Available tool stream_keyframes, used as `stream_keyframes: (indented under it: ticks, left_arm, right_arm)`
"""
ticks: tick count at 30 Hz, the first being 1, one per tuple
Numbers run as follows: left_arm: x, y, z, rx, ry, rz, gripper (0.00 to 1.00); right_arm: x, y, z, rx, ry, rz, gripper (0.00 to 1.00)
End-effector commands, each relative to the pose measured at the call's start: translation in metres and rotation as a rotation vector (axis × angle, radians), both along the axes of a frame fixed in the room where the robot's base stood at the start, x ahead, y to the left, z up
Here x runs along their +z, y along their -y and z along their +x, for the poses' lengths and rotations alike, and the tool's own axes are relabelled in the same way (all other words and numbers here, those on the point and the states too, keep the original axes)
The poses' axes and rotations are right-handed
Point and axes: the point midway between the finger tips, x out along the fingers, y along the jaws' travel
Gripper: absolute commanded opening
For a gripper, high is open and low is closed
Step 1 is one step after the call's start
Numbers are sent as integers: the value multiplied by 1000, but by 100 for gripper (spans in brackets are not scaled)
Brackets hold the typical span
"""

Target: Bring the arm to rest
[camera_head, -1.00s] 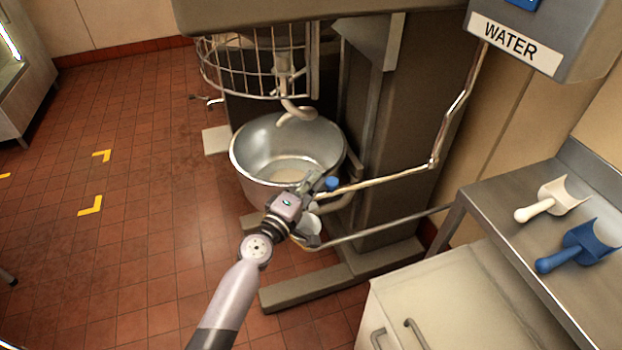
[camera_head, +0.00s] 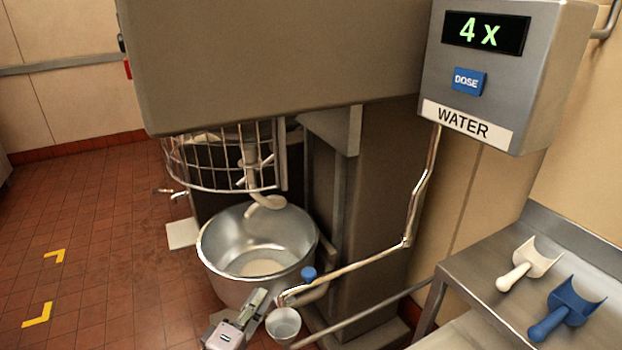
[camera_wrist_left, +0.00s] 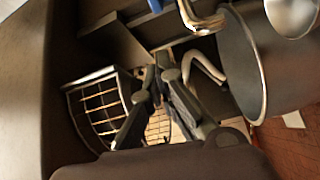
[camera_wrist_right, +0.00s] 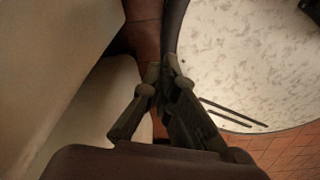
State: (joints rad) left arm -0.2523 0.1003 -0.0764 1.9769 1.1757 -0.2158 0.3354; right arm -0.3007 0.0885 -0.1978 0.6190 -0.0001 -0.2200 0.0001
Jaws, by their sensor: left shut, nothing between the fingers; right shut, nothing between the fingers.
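My left gripper (camera_head: 266,294) reaches in from the bottom of the head view, in front of the mixing bowl (camera_head: 208,262) and left of a blue knob (camera_head: 309,274). Its fingers are together and empty. In the left wrist view the same fingers (camera_wrist_left: 158,68) are shut, with the wire guard to their left and a metal rim to their right. My right gripper is outside the head view. In the right wrist view its fingers (camera_wrist_right: 167,70) are shut and empty, between a cream surface (camera_wrist_right: 60,70) and a round pale speckled surface (camera_wrist_right: 250,55).
A small metal cup (camera_head: 283,325) is close to the left gripper, below the water pipe (camera_head: 365,258). The mixer head (camera_head: 270,60) and wire guard (camera_head: 225,165) are above the bowl. A water unit (camera_head: 500,70) reads "4 x". White (camera_head: 528,265) and blue (camera_head: 568,308) scoops lie on a steel counter.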

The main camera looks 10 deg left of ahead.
Motion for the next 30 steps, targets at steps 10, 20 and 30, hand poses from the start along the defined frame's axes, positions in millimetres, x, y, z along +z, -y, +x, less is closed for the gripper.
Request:
stream_keyframes:
  ticks: [10, 20, 30]
  left_arm:
    - [-68, 57, -98, -406, -178, 708, 0]
    - [-124, 6, -195, -650, -502, 1245, 0]
    - [-144, -48, -253, -750, -771, 1470, 0]
  right_arm:
    - [0, -15, 0, -3, 1, 18, 0]
    - [0, -10, 1, 0, 1, 13, 0]
    - [0, -6, 2, 1, 2, 8, 0]
